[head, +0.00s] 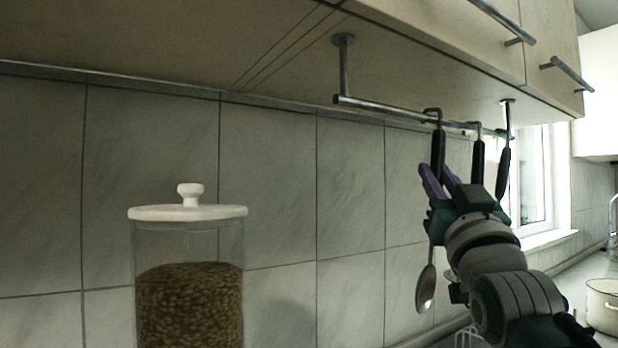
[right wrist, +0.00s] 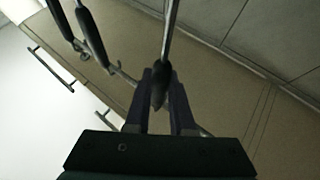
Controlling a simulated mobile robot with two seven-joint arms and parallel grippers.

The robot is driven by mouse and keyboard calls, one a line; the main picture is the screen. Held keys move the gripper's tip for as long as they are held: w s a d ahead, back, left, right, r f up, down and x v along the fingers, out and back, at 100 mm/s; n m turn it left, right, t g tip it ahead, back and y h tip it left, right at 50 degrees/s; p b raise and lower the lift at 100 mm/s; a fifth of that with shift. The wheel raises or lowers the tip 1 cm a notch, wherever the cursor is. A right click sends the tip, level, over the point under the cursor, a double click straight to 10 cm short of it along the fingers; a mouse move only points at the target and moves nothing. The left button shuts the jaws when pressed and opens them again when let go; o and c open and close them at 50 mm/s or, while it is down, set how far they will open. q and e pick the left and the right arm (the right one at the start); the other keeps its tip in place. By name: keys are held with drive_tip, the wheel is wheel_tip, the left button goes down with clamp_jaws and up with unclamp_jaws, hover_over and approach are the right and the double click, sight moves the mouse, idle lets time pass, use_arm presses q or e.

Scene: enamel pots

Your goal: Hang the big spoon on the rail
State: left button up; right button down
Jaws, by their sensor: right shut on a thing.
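The big spoon (head: 426,290) hangs upright, its bowl low and its dark handle (head: 438,152) high. Its hooked top end appears to be at the metal rail (head: 385,107) under the cabinet; I cannot tell for sure whether the hook rests on the rail. My right gripper (head: 437,174), with purple fingers, is shut on the spoon around its handle. In the right wrist view, the spoon (right wrist: 167,45) passes between the two fingers (right wrist: 161,92). My left gripper is not in view.
Two other dark-handled utensils (head: 477,160) (head: 503,172) hang further right on the rail. A glass jar with a white lid (head: 188,212) stands at left. A pale pot (head: 604,306) is at far right. The cabinet (head: 430,60) is close above the rail; the tiled wall is behind.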

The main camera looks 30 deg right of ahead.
drive_tip(key=c, duration=0.7)
unclamp_jaws()
